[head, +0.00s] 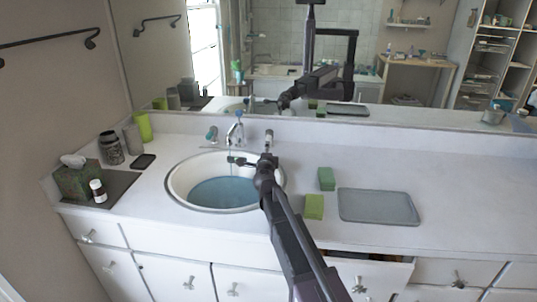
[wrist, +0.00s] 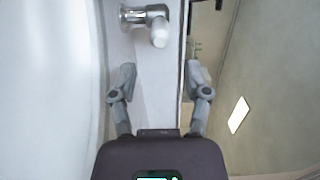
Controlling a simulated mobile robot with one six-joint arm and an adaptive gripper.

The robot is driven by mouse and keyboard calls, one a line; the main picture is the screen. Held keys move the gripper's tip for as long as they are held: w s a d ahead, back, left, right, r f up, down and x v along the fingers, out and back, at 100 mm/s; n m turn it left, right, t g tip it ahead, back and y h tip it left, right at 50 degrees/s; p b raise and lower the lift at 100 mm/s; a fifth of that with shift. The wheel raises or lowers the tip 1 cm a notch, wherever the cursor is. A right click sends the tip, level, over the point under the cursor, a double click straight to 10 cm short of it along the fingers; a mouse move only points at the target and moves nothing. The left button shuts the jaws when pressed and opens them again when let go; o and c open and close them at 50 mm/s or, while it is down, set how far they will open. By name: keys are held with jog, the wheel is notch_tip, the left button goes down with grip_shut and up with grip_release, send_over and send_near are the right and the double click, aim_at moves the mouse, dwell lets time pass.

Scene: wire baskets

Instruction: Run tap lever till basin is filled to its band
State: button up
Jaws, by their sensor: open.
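The white round basin (head: 180,183) holds blue water (head: 225,191), with white inner wall showing above the water. I cannot make out a band on the wall. The metal tap (head: 236,131) stands behind the basin, with a blue-tipped part on top. A thin line hangs below its spout, perhaps a water stream. A knob stands on each side of the tap. My gripper (head: 241,161) is over the basin, in front of the tap. In the wrist view my gripper (wrist: 160,78) is open and empty, with a metal fitting with a white end (wrist: 158,30) beyond the fingertips.
A green sponge (head: 326,179), a lime sponge (head: 314,206) and a grey tray (head: 378,207) lie right of the basin. A tissue box (head: 75,182), small bottle (head: 98,191) and dark jar (head: 111,148) stand left. The counter's right side is clear. A mirror backs the counter.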

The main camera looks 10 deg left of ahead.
jog(key=shift+w+a, duration=0.15)
jog(key=shift+w, duration=2.5)
jog(key=shift+w, duration=0.2)
jog(key=shift+c, duration=0.2)
grip_shut()
jog(key=shift+a, duration=0.55)
grip_release()
